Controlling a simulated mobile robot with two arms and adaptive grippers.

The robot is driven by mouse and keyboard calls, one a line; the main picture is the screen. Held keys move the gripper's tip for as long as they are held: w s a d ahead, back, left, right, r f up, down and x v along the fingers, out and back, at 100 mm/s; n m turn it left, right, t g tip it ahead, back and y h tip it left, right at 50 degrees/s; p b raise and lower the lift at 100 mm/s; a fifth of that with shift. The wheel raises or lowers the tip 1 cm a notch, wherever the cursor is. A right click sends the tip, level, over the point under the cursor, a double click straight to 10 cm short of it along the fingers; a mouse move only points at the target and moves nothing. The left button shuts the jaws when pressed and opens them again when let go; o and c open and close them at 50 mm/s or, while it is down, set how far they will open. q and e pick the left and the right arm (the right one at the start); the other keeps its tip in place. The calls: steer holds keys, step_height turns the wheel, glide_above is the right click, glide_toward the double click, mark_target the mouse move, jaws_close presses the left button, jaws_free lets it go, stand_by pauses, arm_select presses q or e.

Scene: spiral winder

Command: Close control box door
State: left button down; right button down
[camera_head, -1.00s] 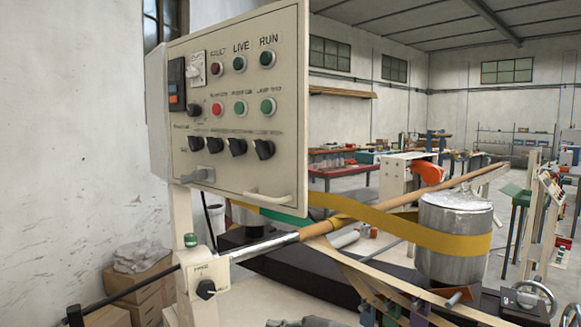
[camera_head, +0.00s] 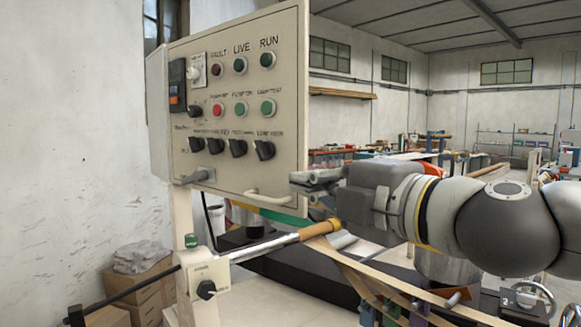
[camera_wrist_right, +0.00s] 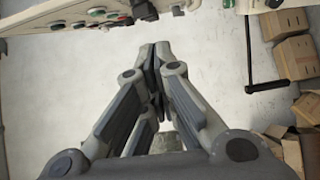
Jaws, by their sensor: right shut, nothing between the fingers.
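The control box door (camera_head: 285,140) is a cream panel with buttons, knobs and labels, standing at the left-centre of the head view. It is angled out a little from the box body (camera_head: 158,115) behind it. A pale handle (camera_head: 266,197) sits at its lower right. My right gripper (camera_head: 296,182) is shut and empty, just right of the door's lower right edge, close to the handle; contact cannot be made out. My left gripper is out of view.
A winding machine with a brown rod (camera_head: 320,230) and metal tube lies below the door. A green button post (camera_head: 191,241) stands under the box. Cardboard boxes (camera_head: 150,290) lie at the lower left, also at right in the wrist view (camera_wrist_right: 284,21).

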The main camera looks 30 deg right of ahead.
mark_target(292, 167)
steer(key=w+d+p, duration=0.1)
steer(key=w+p, duration=0.2)
steer(key=p, duration=0.2)
steer(key=w+p, duration=0.4)
steer(key=p, duration=0.1)
steer(key=w+d+p, duration=0.1)
steer(key=w+p, duration=0.2)
steer(key=p, duration=0.3)
steer(key=shift+w+d+r, duration=0.3)
steer(key=shift+w+d+f, duration=0.15)
steer(key=shift+d, duration=0.35)
steer(key=shift+w+d, duration=0.1)
steer(key=shift+d, duration=0.05)
